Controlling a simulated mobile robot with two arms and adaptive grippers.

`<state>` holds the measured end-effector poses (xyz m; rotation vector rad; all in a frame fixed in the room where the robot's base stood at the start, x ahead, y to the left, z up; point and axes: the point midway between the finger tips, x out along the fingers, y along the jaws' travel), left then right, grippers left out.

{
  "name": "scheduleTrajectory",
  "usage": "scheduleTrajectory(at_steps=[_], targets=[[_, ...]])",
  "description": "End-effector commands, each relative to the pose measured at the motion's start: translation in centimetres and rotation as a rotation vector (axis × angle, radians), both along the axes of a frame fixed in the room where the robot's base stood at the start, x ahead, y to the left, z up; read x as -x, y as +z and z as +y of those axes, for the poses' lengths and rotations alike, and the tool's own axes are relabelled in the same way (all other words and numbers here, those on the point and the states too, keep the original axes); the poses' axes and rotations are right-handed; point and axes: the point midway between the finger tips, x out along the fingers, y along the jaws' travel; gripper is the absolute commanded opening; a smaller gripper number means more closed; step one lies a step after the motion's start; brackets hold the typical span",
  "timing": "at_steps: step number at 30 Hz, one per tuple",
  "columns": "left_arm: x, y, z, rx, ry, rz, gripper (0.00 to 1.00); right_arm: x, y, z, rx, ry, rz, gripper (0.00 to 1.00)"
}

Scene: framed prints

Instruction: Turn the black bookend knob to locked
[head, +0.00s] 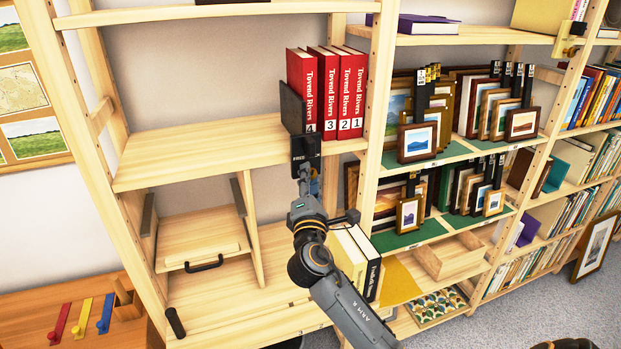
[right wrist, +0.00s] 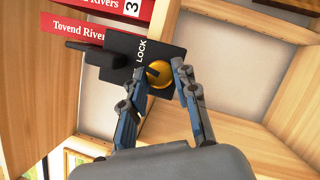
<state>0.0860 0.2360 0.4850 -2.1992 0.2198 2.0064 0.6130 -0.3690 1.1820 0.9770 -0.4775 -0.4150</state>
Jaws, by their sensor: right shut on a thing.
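The black bookend (head: 292,108) stands on the wooden shelf, against the left end of a row of red numbered books (head: 328,90). Its front plate reads "FREE" in the head view, and "LOCK" shows on the bookend in the right wrist view (right wrist: 120,47). A round yellow knob (right wrist: 158,74) sits on this plate with a dark mark on its face; which label it points at is unclear. My right gripper (right wrist: 163,80) is shut on the knob, one finger on each side. In the head view the right gripper (head: 308,180) hides the knob. My left gripper is out of view.
The shelf edge (head: 220,162) runs just behind and beside the gripper. Below stand a white and a black book (head: 372,270). Framed prints (head: 418,140) fill the shelves to the right. The shelf left of the bookend (head: 200,150) is bare.

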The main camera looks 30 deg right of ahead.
Motion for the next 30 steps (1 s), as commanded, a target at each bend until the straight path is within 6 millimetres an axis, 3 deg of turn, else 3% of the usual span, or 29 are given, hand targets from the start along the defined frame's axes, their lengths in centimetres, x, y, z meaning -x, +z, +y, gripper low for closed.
scheduleTrajectory(at_steps=[15, 30], targets=[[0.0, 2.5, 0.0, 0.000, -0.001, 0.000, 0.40, 0.0, 0.6, 0.1, -0.408, 0.000, -0.097, 0.00], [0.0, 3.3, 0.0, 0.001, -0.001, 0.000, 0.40, 0.0, 0.4, 0.1, -0.537, 0.000, -0.129, 0.00]])
